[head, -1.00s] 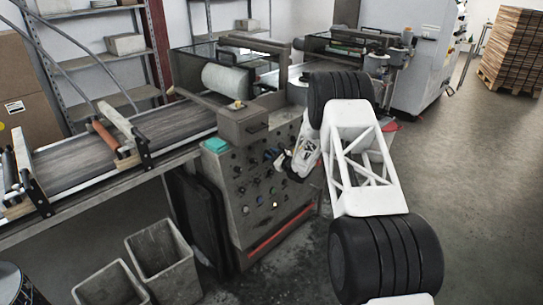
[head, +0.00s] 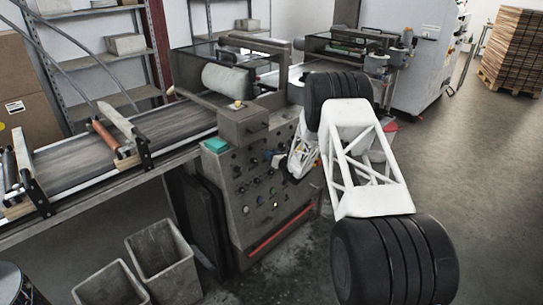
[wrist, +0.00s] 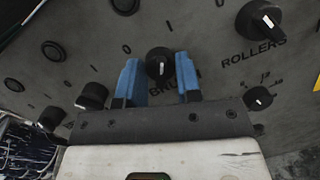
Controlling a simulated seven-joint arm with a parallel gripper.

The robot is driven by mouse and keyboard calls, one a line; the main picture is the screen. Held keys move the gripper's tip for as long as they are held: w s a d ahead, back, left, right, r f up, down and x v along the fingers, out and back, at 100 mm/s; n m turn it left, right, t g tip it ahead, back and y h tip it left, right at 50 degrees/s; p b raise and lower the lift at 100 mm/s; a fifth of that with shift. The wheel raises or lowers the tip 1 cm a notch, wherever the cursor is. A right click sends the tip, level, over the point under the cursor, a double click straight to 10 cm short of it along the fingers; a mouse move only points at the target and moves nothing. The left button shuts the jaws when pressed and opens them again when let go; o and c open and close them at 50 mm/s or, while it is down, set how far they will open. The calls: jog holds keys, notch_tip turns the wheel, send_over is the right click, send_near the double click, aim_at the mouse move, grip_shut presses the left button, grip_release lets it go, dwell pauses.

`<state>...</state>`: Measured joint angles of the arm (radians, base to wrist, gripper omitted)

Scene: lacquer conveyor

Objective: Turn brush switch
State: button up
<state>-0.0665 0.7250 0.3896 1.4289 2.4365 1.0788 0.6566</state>
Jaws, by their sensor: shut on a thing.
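The brush switch (wrist: 159,61) is a round black knob with a white pointer mark, in the middle of the wrist view. A partly covered "BRUSH" label sits just below it. My gripper (wrist: 159,76) has two blue fingers, one on each side of the knob, shut on it. The pointer mark is at the lower part of the knob. In the head view my gripper (head: 277,160) is at the grey control panel (head: 245,195), and the knob cannot be made out there.
A larger rollers knob (wrist: 260,20) is to the upper right, with a small knob (wrist: 258,98) below it. More black knobs (wrist: 92,96) are to the left. Two grey bins (head: 160,262) stand on the floor.

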dwell(0.4)
jog(key=o, duration=0.9)
jog(key=shift+s, duration=0.1)
jog(key=shift+v, duration=3.85)
